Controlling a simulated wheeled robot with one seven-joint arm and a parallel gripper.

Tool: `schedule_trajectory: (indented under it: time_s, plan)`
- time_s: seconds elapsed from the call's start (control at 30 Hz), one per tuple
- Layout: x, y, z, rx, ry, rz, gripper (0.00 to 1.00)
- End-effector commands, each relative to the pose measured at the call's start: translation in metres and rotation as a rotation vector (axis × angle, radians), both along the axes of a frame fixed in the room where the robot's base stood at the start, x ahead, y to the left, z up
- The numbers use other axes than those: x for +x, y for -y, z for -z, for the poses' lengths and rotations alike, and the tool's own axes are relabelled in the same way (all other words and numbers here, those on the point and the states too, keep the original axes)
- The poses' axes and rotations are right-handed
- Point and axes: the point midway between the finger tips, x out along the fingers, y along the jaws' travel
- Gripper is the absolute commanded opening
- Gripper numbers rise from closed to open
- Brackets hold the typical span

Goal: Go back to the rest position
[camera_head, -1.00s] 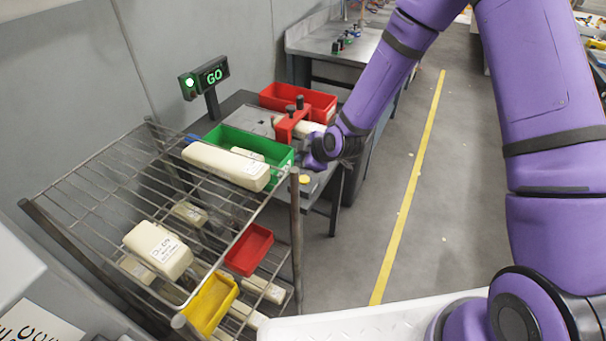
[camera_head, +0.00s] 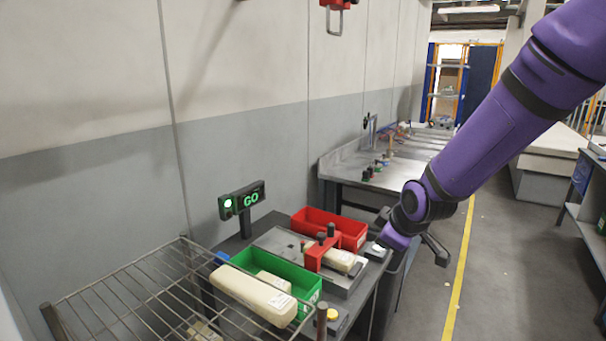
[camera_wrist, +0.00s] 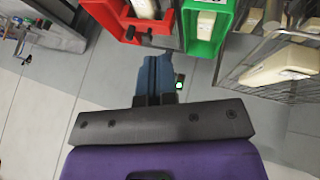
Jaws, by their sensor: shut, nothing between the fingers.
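A pale block (camera_head: 338,260) lies at the clamp on the metal plate.
A green bin (camera_head: 305,290) and a red bin (camera_head: 352,236) stand on the bench. A wire rack (camera_head: 130,295) is at lower left, near a long pale block (camera_head: 252,292). More benches (camera_head: 345,172) run behind.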

Motion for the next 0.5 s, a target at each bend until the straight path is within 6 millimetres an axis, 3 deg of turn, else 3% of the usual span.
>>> schedule_trajectory:
  time_s: [0.03,0.2,0.5]
  plan:
    - [-0.008,0.007,-0.016,0.002,0.000,0.036,0.00]
    - [-0.040,0.032,-0.058,0.020,-0.033,0.176,0.00]
    - [-0.111,0.070,-0.119,0.090,-0.082,0.434,0.00]
